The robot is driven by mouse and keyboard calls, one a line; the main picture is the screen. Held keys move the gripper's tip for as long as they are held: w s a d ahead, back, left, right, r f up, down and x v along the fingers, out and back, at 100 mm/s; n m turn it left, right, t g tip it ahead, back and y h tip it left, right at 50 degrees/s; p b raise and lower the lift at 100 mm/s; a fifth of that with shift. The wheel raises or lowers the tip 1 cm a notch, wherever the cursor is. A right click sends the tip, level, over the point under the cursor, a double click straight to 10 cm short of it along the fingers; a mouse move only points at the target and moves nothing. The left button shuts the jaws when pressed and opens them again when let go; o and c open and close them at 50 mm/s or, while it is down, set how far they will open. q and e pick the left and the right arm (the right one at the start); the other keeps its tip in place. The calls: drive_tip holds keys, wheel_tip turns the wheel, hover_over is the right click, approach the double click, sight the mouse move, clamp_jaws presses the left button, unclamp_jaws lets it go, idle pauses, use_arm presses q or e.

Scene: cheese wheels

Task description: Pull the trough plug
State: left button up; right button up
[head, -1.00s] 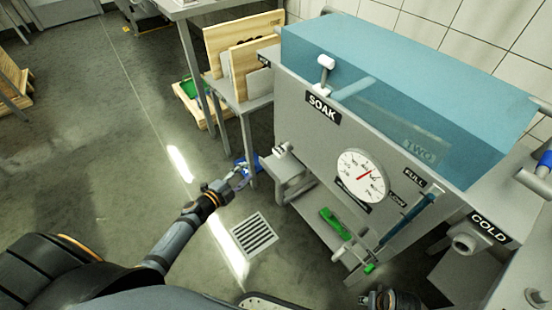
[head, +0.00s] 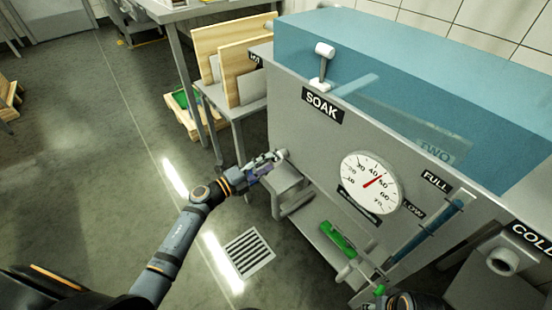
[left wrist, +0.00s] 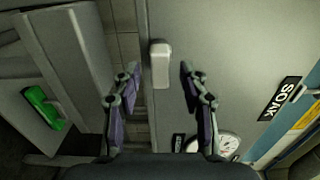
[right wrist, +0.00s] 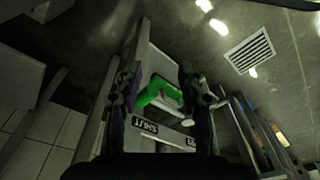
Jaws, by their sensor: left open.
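The grey trough (head: 300,125) full of blue water stands on the right, with a SOAK label. A small pale handle (left wrist: 160,65) sticks out low near its left end; in the head view this handle (head: 282,154) is at the tip of my left gripper (head: 272,160). In the left wrist view my left gripper (left wrist: 160,80) is open, with the handle between its fingertips, no contact visible. I cannot tell which is the plug. My right gripper (right wrist: 157,75) is open, low at the trough's front.
A dial gauge (head: 371,182) and a sight tube (head: 430,228) are on the trough front. A green tool (head: 338,238) lies on the low shelf. A floor drain (head: 249,252) is set in the open floor. A side table with wooden boards (head: 243,72) stands to the left.

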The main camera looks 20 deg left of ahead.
use_arm(q)
drive_tip(key=shift+x, duration=0.95)
clamp_jaws()
